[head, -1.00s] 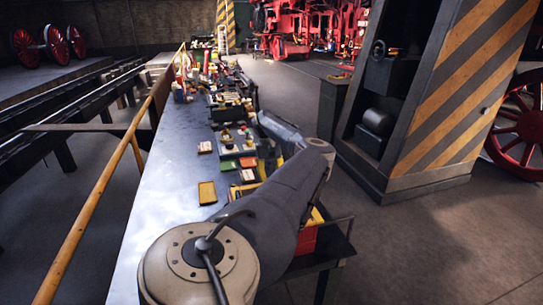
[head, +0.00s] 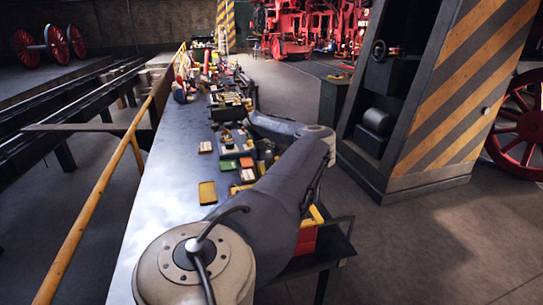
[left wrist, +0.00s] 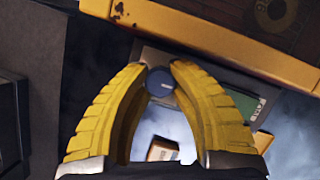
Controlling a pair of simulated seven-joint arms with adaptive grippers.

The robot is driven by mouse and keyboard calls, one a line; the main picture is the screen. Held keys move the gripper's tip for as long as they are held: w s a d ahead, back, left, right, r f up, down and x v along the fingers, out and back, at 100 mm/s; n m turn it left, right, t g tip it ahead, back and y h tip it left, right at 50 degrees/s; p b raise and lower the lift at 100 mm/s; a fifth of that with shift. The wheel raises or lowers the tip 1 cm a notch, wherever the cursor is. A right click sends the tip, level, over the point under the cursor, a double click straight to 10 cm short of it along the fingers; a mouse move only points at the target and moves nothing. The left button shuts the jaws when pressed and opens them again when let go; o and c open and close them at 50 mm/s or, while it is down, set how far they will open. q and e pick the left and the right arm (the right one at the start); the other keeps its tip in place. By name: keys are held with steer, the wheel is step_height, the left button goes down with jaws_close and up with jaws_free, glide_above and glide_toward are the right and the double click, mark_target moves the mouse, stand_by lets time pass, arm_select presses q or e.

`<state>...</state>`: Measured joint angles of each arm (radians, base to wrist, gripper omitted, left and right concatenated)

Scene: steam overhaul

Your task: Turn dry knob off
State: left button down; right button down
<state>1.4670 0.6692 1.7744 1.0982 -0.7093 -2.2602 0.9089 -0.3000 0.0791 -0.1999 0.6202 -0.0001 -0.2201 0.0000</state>
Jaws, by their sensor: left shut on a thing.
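A small round blue-grey knob (left wrist: 161,82) with a short pale mark shows in the left wrist view. My right gripper is in neither view.
A striped pillar (head: 455,90) stands right. In the wrist view, a yellow-edged box (left wrist: 215,42) lies close by.

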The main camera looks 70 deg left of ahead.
arm_select(q)
steer(key=c, duration=1.1)
jaws_free()
steer(key=shift+o, duration=0.2)
